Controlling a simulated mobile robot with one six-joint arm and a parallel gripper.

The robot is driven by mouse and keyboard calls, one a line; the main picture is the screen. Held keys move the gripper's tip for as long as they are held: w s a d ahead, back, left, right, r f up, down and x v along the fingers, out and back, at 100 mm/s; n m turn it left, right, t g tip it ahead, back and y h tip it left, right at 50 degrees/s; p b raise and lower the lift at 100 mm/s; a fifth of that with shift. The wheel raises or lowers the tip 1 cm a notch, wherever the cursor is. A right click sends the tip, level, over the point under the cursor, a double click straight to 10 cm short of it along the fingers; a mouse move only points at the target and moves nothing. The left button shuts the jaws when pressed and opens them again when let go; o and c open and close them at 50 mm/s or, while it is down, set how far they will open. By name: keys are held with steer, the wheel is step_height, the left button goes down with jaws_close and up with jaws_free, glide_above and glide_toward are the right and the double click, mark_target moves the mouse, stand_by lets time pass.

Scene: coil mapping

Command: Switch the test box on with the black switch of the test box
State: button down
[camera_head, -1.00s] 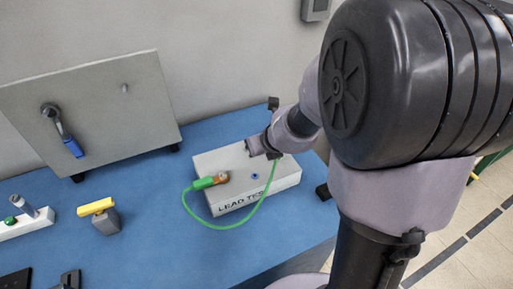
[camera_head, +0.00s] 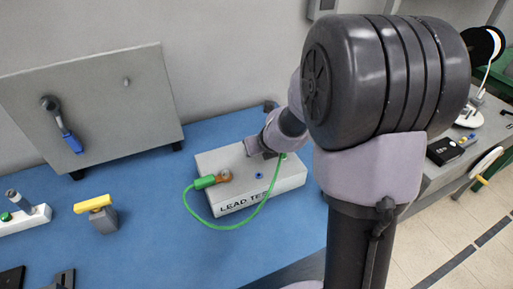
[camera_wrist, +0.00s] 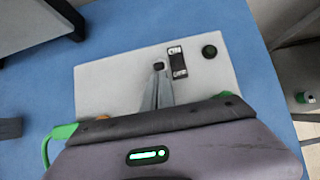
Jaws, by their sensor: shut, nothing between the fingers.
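The grey test box (camera_head: 228,160), lettered "LEAD TES…" on its front, stands on the blue bench top; its top also shows in the wrist view (camera_wrist: 105,85). My gripper (camera_wrist: 160,76) is shut and empty, its fingers pointing down at the box top. A small dark square (camera_wrist: 158,66) shows right at the fingertips; I cannot tell whether it is the switch or whether they touch. Beside it to the right is a black-framed part with white faces (camera_wrist: 177,62), then a round black knob (camera_wrist: 209,51). In the head view my arm hides this end of the box.
A green lead (camera_head: 237,226) with a green plug (camera_head: 204,182) loops over the box front. A blue socket (camera_head: 259,175) is in the box top. A tilted grey panel (camera_head: 100,110) and a yellow-topped block (camera_head: 95,204) stand left. Blue bench is clear between.

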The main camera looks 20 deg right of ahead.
steer(key=shift+w+r, duration=0.15)
steer(key=shift+r, duration=0.05)
steer(key=shift+w+r+p, duration=0.45)
steer(key=shift+w+p, duration=0.05)
steer(key=shift+p, duration=0.25)
steer(key=shift+w+r+p, duration=0.2)
steer(key=shift+w+p, duration=0.15)
steer(key=shift+w, duration=0.25)
steer(key=shift+r+p, duration=0.8)
steer(key=shift+p, duration=0.05)
